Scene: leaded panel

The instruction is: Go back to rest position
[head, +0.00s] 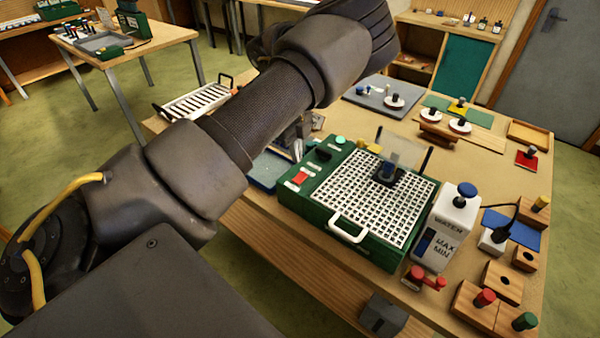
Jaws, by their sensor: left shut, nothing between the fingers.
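My left arm comes in from the left and crosses the upper middle of the head view, bending over the bench. My left gripper (298,140) shows only in part below the forearm, near the blue tray at the left side of the green grinder. It is shut and holds nothing. The arm hides much of it. My right gripper is not in view.
The green grinder (345,252) with a white grid top stands on the wooden bench (500,165). A clear upright plate (400,150) stands on the grid. A white water bottle (447,230) and wooden blocks (502,282) are at right. A slotted tray (198,100) is behind the arm.

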